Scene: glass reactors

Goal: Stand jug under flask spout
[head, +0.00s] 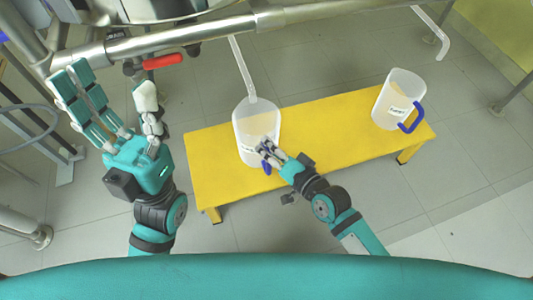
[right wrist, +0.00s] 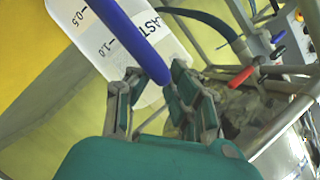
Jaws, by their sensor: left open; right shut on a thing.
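A translucent white jug (head: 243,118) with a printed label stands upright on the yellow bench (head: 325,133), near its left end. A clear spout tube (head: 241,66) comes down from above, and its lower end shows over this jug's mouth. My right gripper (head: 268,149) is shut on the jug's blue handle; in the right wrist view the handle (right wrist: 135,40) runs between the fingers (right wrist: 152,98), with scale marks on the jug (right wrist: 115,38) behind. Fingers hide part of the jug's front. My left gripper (head: 115,98) is open and empty, left of the bench.
A second jug (head: 395,90) with a blue handle stands at the bench's right end. Another clear tube (head: 433,30) hangs beyond it, to its right. A metal rail (head: 200,32) with a red valve handle (head: 162,61) crosses above. Grey floor is free around the bench.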

